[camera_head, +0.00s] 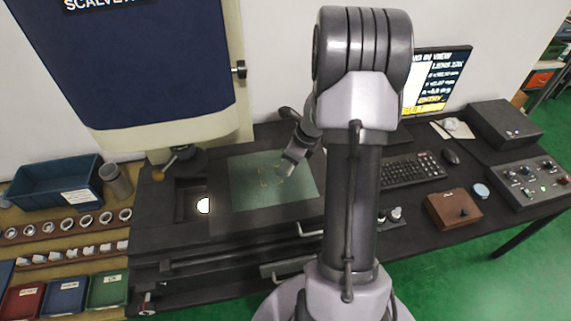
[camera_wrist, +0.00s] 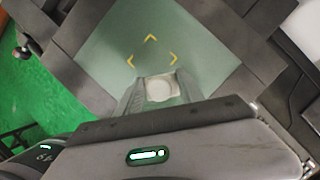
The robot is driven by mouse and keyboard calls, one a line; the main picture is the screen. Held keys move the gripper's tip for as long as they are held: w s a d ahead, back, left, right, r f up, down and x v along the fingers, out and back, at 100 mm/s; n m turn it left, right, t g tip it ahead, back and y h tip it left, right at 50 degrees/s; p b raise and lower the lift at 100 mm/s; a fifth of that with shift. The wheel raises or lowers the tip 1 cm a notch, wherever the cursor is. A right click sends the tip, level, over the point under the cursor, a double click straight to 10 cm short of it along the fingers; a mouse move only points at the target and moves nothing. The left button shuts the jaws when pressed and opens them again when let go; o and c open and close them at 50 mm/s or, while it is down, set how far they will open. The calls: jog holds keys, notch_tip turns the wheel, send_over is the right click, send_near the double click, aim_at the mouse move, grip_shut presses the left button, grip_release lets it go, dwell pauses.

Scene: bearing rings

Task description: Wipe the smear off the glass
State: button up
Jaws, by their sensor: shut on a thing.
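The glass (camera_head: 245,198) is a pale green square plate in the dark machine bed, with yellow corner marks at its middle. It fills much of the wrist view (camera_wrist: 110,50). My gripper (camera_head: 290,165) is over the glass, near the marks. In the wrist view my gripper (camera_wrist: 160,92) is shut on a small pale, roundish pad (camera_wrist: 160,88), just below the yellow marks. I cannot tell whether the pad touches the glass. I cannot make out a smear; part of the glass is hidden by my gripper and the pad.
A tall blue and cream machine column (camera_head: 135,70) stands behind the glass. Ring racks (camera_head: 65,228) and small coloured bins (camera_head: 65,297) lie at the left. A keyboard (camera_head: 413,170), a brown box (camera_head: 452,207) and a control panel (camera_head: 528,182) are at the right.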

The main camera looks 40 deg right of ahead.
jog(key=shift+r+p, duration=1.6)
jog(key=shift+r, duration=0.55)
